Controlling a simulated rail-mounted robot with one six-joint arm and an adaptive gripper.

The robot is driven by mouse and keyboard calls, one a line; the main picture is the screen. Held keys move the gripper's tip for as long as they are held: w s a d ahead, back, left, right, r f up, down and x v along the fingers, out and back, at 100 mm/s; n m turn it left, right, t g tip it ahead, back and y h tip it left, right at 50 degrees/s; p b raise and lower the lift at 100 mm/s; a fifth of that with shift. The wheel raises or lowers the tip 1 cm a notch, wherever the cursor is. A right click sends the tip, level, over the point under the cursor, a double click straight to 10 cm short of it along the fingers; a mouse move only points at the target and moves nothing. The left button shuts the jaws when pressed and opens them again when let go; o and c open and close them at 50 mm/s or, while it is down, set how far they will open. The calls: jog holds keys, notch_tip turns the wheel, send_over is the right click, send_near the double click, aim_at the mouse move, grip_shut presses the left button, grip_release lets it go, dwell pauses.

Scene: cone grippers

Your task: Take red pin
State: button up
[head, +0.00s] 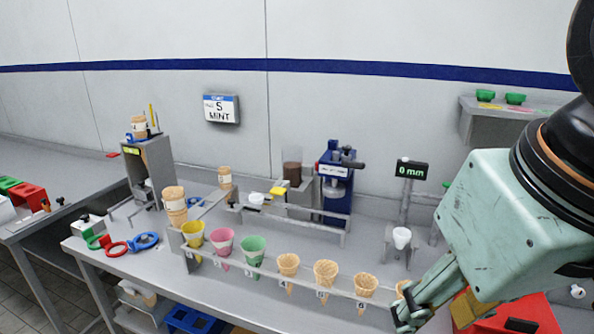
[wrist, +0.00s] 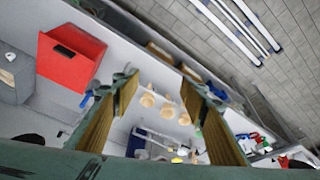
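No item is labelled as the red pin, and I cannot tell for sure which one it is. A red ring-shaped piece (head: 118,248) lies between a green ring (head: 95,240) and a blue ring (head: 146,242) on the front left of the counter. Small red and blue shapes also show at the lower right of the wrist view, too small to make out. My gripper (head: 408,312) is at the right end of the cone rack, far from the rings. In the wrist view my gripper (wrist: 158,75) has its two fingers well apart with nothing held between them.
A rack rail (head: 270,273) holds yellow, pink and green sleeves and several bare cones (head: 326,272), close left of my gripper. A red box (head: 535,315) stands beside my arm and shows in the wrist view (wrist: 62,72). Red and green blocks (head: 30,196) sit on the left table.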

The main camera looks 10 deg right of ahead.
jog(key=shift+c, duration=0.7)
jog(key=shift+c, duration=1.2)
